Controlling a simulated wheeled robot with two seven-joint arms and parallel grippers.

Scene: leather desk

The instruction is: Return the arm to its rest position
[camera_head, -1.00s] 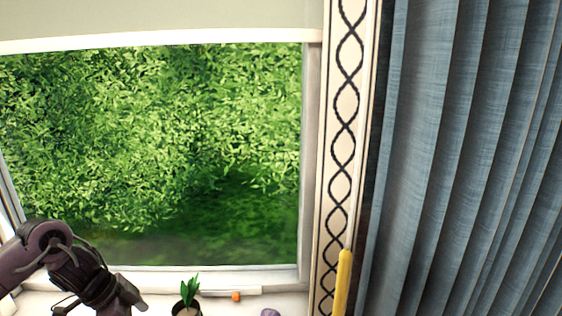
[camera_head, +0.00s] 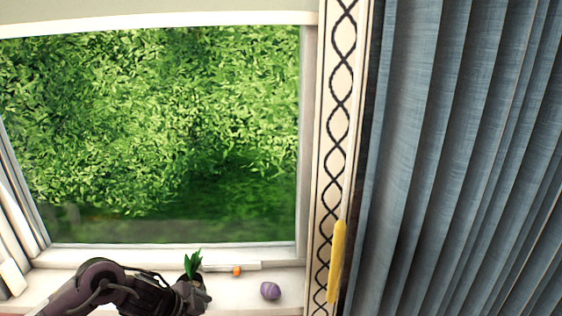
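My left arm comes in at the bottom left, and its dark wrist end, where my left gripper (camera_head: 193,297) is, overlaps the small potted plant (camera_head: 194,265) on the white sill. The gripper's fingers are not clear, so I cannot tell whether they touch the pot or are open or shut. The plant's green leaves show above the wrist, and its pot is mostly hidden. My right gripper is out of view.
A purple rounded object (camera_head: 270,290) lies on the sill, with a small orange item (camera_head: 237,271) behind it. A yellow object (camera_head: 337,262) stands at the patterned trim. The blue curtain (camera_head: 460,160) fills the right. A window (camera_head: 160,130) is behind.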

